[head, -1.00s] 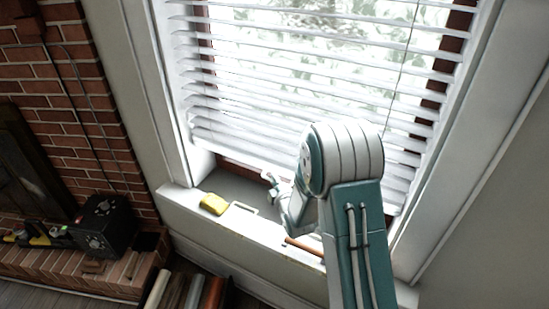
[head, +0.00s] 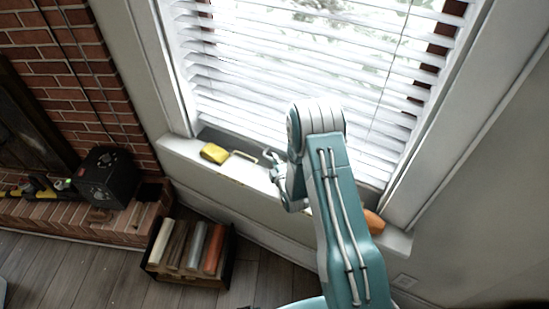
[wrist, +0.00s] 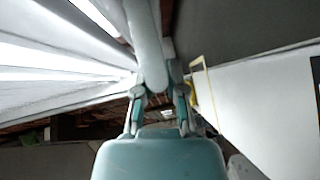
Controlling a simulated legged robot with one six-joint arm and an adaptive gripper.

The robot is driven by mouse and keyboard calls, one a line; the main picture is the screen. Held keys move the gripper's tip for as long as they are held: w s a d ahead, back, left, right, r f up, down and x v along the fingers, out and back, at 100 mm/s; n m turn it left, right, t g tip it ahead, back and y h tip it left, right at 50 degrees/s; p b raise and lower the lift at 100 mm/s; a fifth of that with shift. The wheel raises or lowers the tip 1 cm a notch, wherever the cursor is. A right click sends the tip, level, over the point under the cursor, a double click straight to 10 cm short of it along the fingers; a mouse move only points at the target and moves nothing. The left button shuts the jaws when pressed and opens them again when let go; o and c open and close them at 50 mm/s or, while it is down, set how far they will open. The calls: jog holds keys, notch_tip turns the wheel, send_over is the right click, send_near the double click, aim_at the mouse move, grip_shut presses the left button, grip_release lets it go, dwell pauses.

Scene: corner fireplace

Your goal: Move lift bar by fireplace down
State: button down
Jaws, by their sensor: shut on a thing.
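The white window blind (head: 290,75) hangs over the window, its lower edge close above the sill. In the wrist view, a pale bar (wrist: 146,45), which looks like the lift bar at the blind's bottom, runs down between my fingers. My gripper (wrist: 159,92) is shut on it. In the head view my gripper (head: 272,162) is at the blind's lower edge, over the sill, partly hidden by my own wrist. My arm hides the bar's right part there.
On the white sill (head: 185,150) lie a yellow block (head: 214,153), a thin pale wire-like frame (head: 243,157) and, at the right, an orange object (head: 373,222). A black box (head: 105,178) stands on the brick hearth. A crate of rolls (head: 228,262) stands on the floor.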

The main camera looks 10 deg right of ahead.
jog(key=shift+d, duration=0.1)
jog(key=c, duration=0.7)
grip_release()
jog(key=shift+s, duration=0.15)
jog(key=s, duration=0.3)
jog(key=s+r, duration=0.1)
jog(key=s, duration=0.3)
jog(key=s+d, duration=0.1)
jog(key=s, duration=0.3)
jog(key=shift+s+d+r, duration=0.1)
jog(key=shift+s+r, duration=0.15)
jog(key=shift+r, duration=0.1)
